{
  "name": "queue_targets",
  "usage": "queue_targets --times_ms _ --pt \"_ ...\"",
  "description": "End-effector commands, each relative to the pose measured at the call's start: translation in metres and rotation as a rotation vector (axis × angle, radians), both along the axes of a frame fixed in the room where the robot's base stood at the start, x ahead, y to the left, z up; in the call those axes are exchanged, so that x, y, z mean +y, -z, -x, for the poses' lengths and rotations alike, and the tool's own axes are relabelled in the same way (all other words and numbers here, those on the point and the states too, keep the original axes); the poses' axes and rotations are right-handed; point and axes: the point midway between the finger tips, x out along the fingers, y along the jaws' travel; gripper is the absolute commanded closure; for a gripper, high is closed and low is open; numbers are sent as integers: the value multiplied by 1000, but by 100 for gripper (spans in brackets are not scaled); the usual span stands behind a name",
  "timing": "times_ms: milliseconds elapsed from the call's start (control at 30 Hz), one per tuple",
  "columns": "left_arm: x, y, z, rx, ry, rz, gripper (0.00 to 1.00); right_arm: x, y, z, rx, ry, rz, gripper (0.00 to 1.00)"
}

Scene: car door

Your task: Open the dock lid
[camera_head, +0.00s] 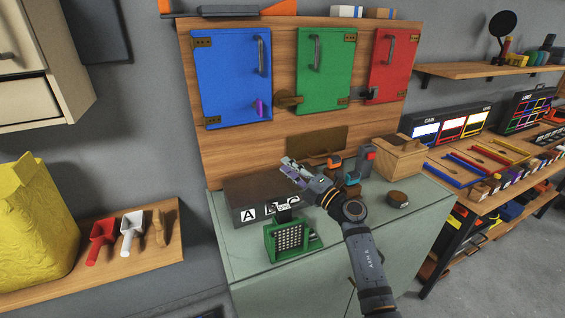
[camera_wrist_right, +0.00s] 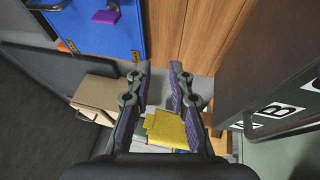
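The dock is a dark box with lettered panels (camera_head: 248,214) on the green worktop. Its dark, flat top, which I take as the lid (camera_head: 245,188), looks down. In the right wrist view the dark box (camera_wrist_right: 280,75) fills the right side, with white letter panels near its lower edge. My right gripper (camera_head: 289,168) is above the right back part of the box. Its purple-padded fingers (camera_wrist_right: 157,75) are apart, with nothing between them. I cannot tell if they touch the lid. My arm hides part of the worktop. My left gripper is out of view.
A green perforated box (camera_head: 288,240) stands in front of the dock. A drill-like tool (camera_head: 365,160), a wooden box (camera_head: 400,158) and a round brown piece (camera_head: 398,198) are to the right. Blue (camera_head: 232,80), green (camera_head: 323,70) and red (camera_head: 392,65) cabinet doors are on the panel behind.

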Motion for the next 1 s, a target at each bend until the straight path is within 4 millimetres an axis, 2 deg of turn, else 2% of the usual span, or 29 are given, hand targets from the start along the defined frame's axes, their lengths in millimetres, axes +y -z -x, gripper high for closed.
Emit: queue_targets --times_ms 200,500,533,667,700,1000 --pt "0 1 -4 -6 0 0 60 18 -6 -21 0 1 -2 79" --pt "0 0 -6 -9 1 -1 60 21 -7 -24 -1 1 -1 79" --pt "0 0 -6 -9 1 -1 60 21 -7 -24 -1 1 -1 81" --pt "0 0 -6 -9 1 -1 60 21 -7 -24 0 1 0 98" --pt "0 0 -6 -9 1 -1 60 21 -7 -24 0 1 0 100" --pt "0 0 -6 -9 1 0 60 21 -6 -24 0 1 0 100"
